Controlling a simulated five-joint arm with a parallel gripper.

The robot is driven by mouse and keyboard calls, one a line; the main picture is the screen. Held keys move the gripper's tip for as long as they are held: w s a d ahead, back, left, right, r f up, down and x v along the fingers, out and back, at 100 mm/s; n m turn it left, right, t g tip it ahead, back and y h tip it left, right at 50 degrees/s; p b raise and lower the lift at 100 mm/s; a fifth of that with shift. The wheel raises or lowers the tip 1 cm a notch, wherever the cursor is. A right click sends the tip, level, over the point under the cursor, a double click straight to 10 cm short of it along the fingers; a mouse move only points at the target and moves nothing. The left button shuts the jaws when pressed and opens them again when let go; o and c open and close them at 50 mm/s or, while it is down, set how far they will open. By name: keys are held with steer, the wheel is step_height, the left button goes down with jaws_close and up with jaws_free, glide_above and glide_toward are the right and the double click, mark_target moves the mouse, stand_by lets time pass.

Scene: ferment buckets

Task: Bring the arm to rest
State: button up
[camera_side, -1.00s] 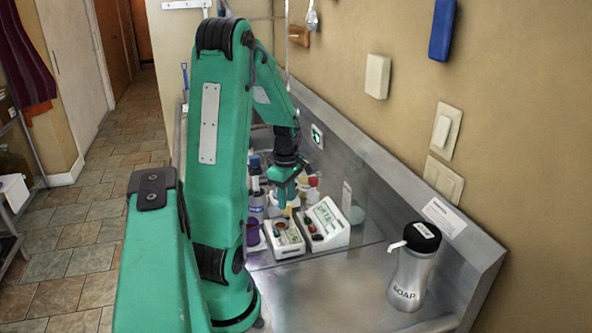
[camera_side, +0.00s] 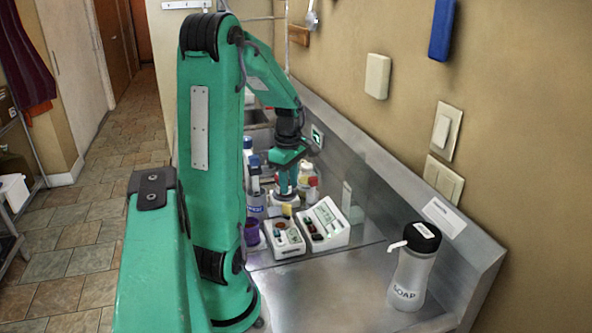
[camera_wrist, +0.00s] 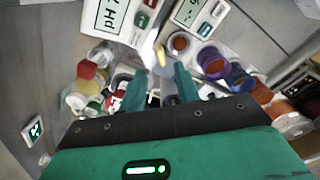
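My green gripper (camera_side: 286,188) hangs over the back part of the steel counter, among bottles and behind two white meters. In the wrist view its two fingers (camera_wrist: 160,88) stand apart, with a gap between them. A pale thing with a yellow tip (camera_wrist: 161,56) shows beyond that gap; I see no finger closed on it. My arm is bent forward over the counter, not folded.
The two white meters, left (camera_side: 284,240) and right (camera_side: 325,226), stand close in front of the gripper. A purple cup (camera_side: 251,232) is left of them. A soap bottle (camera_side: 412,270) stands at the front right. The counter between meters and soap is clear.

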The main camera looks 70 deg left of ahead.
steer(key=w+d+r+m+t+y, duration=0.1)
steer(key=w+d+r+m, duration=0.1)
steer(key=d+r+m, duration=0.4)
steer(key=w+d+r+m+t, duration=0.1)
steer(key=w+d+r+m, duration=0.15)
steer(key=d+m, duration=0.55)
steer(key=s+d+r+m+t, duration=0.1)
steer(key=d+m, duration=0.5)
steer(key=d, duration=0.1)
steer(key=s+d+r+m+t+h, duration=0.1)
steer(key=s+d+m+t, duration=0.1)
steer(key=d+m, duration=0.4)
steer(key=shift+d+r, duration=0.25)
steer(key=shift+d, duration=0.25)
